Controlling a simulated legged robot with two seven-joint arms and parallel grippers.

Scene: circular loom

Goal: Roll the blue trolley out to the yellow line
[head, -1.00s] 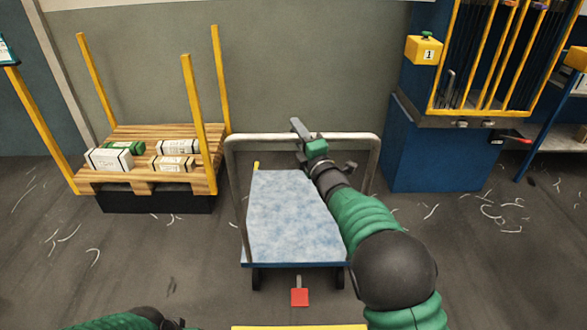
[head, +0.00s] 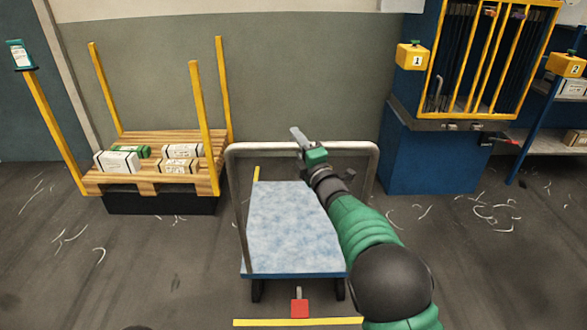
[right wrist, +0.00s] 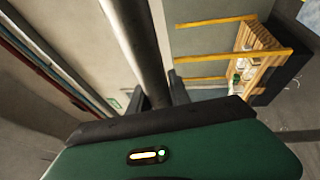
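The yellow line (head: 270,323) lies on the floor just below the pedal, with a small gap between. My right gripper (head: 299,137) is at the top bar of the handle. In the right wrist view the bar (right wrist: 135,45) runs between its fingers (right wrist: 158,95), which close on both sides. My left gripper is out of view.
A wooden pallet rack (head: 150,186) with yellow posts and several boxes stands to the left. A blue cabinet (head: 430,155) with a yellow-barred front stands to the right. Pale scraps litter the floor. Floor beside the trolley looks clear.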

